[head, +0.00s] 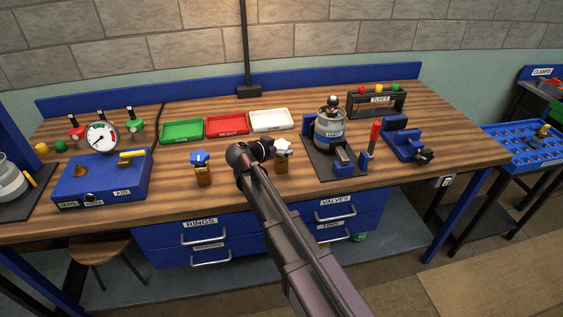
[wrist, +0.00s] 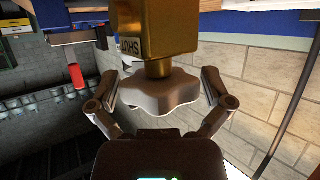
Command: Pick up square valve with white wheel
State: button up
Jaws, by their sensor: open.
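The square valve with white wheel (head: 282,147) stands upright on the wooden workbench, its brass body below the wheel. My gripper (head: 267,149) is beside it on the left in the head view, partly hidden by my arm. In the wrist view the open fingers of my gripper (wrist: 160,84) are on either side of the pale lobed wheel (wrist: 158,92), with gaps visible. The valve's square brass body (wrist: 165,30), bearing a small label, appears above the wheel there.
A blue-wheeled brass valve (head: 201,160) stands to the left. Green (head: 182,131), red (head: 227,125) and white (head: 271,120) trays lie behind. A dark mat with a scale-like device (head: 329,130) is close on the right. A blue gauge box (head: 104,180) is far left.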

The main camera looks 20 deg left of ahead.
jog(key=c, duration=1.1)
jog(key=shift+r, duration=0.2)
notch_tip(320, 180, up, 4)
jog(key=p, duration=0.4)
jog(key=shift+f, duration=0.15)
jog(key=s+a+p, duration=0.1)
jog(key=s+a, duration=0.2)
jog(key=s, duration=1.2)
jog(key=shift+s+a+r, duration=0.25)
jog(key=shift+a+r, duration=0.1)
jog(key=shift+r, duration=0.1)
